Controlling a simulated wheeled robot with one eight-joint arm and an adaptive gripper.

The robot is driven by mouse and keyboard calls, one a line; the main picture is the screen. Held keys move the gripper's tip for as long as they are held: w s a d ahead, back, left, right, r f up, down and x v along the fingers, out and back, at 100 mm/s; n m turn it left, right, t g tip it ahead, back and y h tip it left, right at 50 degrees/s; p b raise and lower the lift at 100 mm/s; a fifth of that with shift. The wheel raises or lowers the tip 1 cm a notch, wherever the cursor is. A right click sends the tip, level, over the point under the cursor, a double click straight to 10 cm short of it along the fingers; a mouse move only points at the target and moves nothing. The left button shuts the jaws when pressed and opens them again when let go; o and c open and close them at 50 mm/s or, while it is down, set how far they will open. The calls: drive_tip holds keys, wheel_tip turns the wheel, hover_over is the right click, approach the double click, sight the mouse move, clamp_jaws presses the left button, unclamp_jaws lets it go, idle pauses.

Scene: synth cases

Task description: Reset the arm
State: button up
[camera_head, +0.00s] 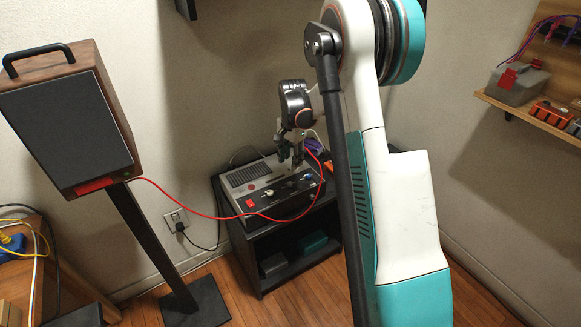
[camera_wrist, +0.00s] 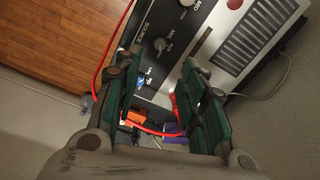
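My arm, white and teal, stands bent in the right middle of the head view. My gripper (camera_head: 291,152) is above the back right part of a grey and black audio unit (camera_head: 262,177). In the wrist view my gripper (camera_wrist: 164,88) has its two green-padded fingers apart. I see no object held between them. The audio unit (camera_wrist: 188,62) lies beyond the fingertips, its knobs and labels showing. A red cable (camera_wrist: 104,62) runs past the left finger and below the gap between the fingers; whether it touches them I cannot tell.
The unit stands on a black shelf stand (camera_head: 262,250). The red cable (camera_head: 205,216) hangs from a wooden speaker (camera_head: 68,112) on a black post at left. A wall shelf (camera_head: 535,120) at right holds a grey case and orange items. Wooden floor lies open in front.

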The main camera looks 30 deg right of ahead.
drive_tip(key=shift+r, duration=0.35)
idle(0.3)
drive_tip(key=s+a+r+n+t, duration=0.2)
drive_tip(key=s+a+r+n, duration=0.1)
drive_tip(key=s+a+r, duration=0.5)
drive_tip(key=s+a+r+n+t, duration=0.1)
drive_tip(key=s+a+r+n, duration=0.35)
drive_tip(key=r, duration=0.55)
drive_tip(key=s+a+n+t, duration=0.2)
drive_tip(key=s+a+n, duration=0.1)
drive_tip(key=s, duration=0.6)
drive_tip(key=s+a+r+n+t, duration=0.1)
drive_tip(key=s+a+n, duration=0.3)
drive_tip(key=s, duration=0.5)
drive_tip(key=shift+r+t, duration=0.2)
drive_tip(key=shift+t, duration=0.2)
